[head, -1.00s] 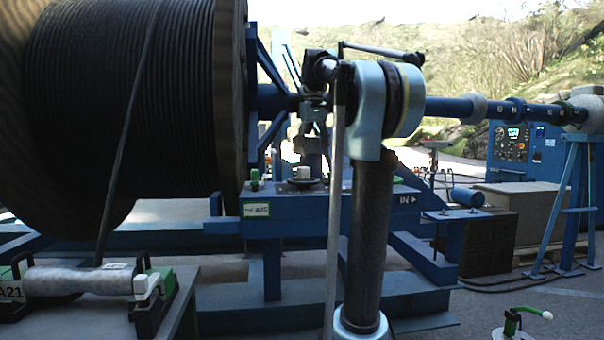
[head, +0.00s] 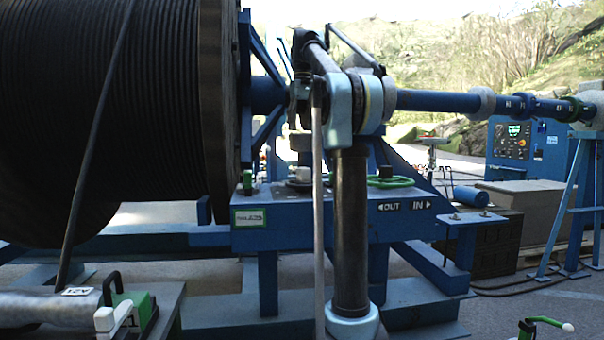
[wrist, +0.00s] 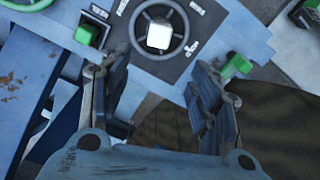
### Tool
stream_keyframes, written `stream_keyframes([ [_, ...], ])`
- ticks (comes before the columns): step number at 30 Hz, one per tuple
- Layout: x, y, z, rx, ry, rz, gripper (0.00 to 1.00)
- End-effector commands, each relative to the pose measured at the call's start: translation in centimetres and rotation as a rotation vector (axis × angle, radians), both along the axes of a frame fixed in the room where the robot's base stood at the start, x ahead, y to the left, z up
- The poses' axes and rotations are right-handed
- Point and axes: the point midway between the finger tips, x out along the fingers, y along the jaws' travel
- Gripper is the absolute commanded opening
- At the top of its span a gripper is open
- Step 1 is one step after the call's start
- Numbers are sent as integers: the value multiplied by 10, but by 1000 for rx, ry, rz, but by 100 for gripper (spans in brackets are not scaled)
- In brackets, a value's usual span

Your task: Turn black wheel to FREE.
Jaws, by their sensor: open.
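The black wheel (wrist: 180,47) shows at the top of the wrist view, a dark ring with spokes and a white square block at its hub. It lies on a dark panel with small white lettering that is too blurred to read fully. My gripper (wrist: 150,82) is open, its two fingers apart and empty, below the wheel in the wrist view and not touching it. In the head view the wheel (head: 300,184) is a small dark disc with a white block on the blue frame. My gripper there is mostly hidden by my arm.
A green handwheel (head: 390,182) sits to the right on the blue frame (head: 290,215), above the OUT and IN arrows. A green-and-black fitting (wrist: 88,34) is beside the wheel panel. The big cable reel (head: 110,110) fills the left. A blue shaft (head: 435,101) runs right.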

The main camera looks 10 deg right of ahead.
Motion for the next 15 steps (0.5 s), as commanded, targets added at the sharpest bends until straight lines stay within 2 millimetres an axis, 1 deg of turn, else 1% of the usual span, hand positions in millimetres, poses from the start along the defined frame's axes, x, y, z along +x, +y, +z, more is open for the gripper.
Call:
stream_keyframes([
  [5, 0, -3, -16, 0, 0, -4, 57],
  [15, 0, -6, -66, 0, 0, -8, 57],
])
